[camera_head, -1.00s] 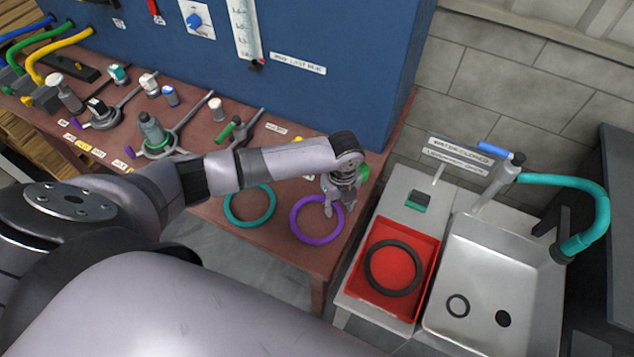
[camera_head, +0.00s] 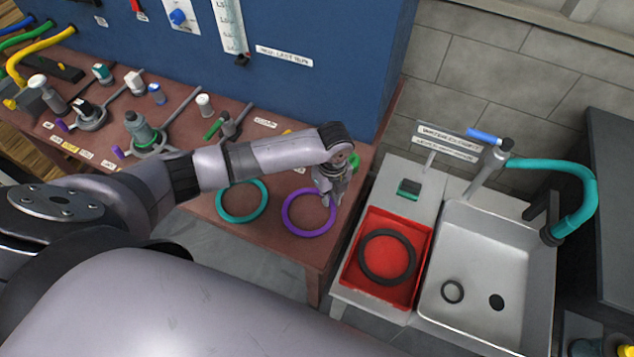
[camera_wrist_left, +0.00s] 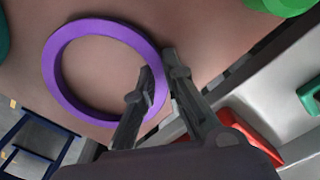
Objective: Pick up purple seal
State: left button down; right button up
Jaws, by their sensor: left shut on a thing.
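The purple seal (camera_head: 289,222) is a ring lying on the brown table near its right end. My left gripper (camera_head: 328,199) is at the right side of the ring, pointing down. In the left wrist view the purple seal (camera_wrist_left: 55,66) shows almost whole, and the left gripper (camera_wrist_left: 158,80) has one finger inside the ring and one outside. The fingers are shut on the ring's band, partly hiding it. The ring looks flat on the table or very close to it; I cannot tell which. My right gripper is not in view.
A teal ring (camera_head: 222,207) lies left of the purple seal. Right of the table, a red tray (camera_head: 352,278) holds a black ring (camera_head: 362,262), beside a metal sink (camera_head: 460,240) containing a small dark ring (camera_head: 444,294). A blue panel (camera_head: 330,25) rises behind the table.

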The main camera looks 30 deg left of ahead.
pick_arm(q)
jog(key=shift+r, duration=0.1)
notch_tip(320, 180, up, 20)
jog(key=b, duration=0.2)
dwell(0.3)
